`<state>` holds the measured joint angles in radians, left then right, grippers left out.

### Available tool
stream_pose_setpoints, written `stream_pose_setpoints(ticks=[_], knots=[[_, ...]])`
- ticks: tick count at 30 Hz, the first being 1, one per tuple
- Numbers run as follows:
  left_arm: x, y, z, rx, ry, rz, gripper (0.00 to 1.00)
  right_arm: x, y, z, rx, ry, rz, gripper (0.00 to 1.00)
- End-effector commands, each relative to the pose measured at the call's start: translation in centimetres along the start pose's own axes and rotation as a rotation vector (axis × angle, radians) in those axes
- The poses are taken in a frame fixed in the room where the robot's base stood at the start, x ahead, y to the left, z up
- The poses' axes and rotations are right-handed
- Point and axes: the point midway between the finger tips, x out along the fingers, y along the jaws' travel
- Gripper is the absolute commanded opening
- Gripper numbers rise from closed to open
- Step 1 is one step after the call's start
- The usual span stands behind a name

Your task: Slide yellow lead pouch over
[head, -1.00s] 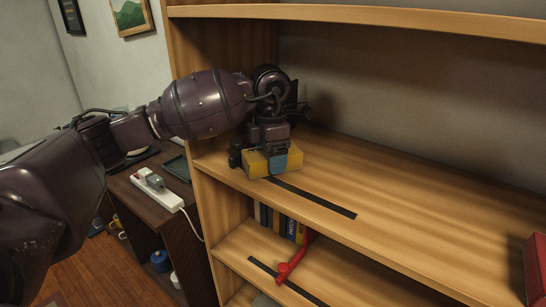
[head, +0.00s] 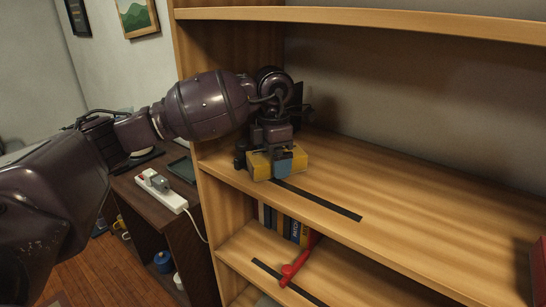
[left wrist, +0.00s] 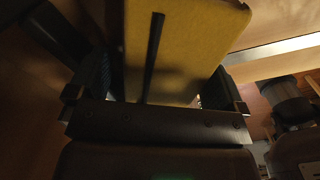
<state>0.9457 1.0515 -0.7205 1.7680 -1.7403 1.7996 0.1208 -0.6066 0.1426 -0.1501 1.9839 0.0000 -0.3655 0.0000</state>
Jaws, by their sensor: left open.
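The yellow pouch (head: 258,166) stands on the upper shelf near its front edge and left end, partly hidden by my left gripper. My left gripper (head: 268,156) is open over it. A blue patch shows against the pouch's near side; I cannot tell whether it is a finger pad. In the left wrist view the pouch (left wrist: 195,45) fills the space ahead of the open gripper (left wrist: 155,85), a finger on each side, with a dark strip across the pouch. Contact is unclear. My right gripper is not in view.
A black strip (head: 325,202) runs along the shelf's front right of the pouch. The shelf (head: 420,200) is bare up to a red object (head: 538,270) at far right. Books (head: 283,222) and a red item (head: 297,262) are below. A power strip (head: 162,192) lies on the left desk.

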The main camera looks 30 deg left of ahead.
Motion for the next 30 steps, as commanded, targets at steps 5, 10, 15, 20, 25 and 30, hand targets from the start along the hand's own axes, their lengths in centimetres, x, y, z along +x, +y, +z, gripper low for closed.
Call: stream_pose_setpoints(ticks=[5,10,15,20,25,30], knots=[[-0.9,0.1,0.0,-0.002,-0.002,0.004,1.00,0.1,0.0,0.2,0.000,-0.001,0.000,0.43],[-3.4,0.1,0.0,-0.003,-0.003,0.006,1.00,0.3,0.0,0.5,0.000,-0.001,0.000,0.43],[-5.8,0.0,0.0,-0.001,-0.003,0.003,1.00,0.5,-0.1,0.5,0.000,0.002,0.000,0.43],[-7.2,0.0,0.0,-0.001,-0.001,0.002,1.00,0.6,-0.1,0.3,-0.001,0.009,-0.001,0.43],[-7.6,-0.1,-0.1,0.000,0.000,0.000,1.00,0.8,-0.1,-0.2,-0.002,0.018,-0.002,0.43],[-7.6,-0.1,-0.1,0.000,0.000,0.000,1.00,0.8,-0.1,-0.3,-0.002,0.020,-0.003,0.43]])
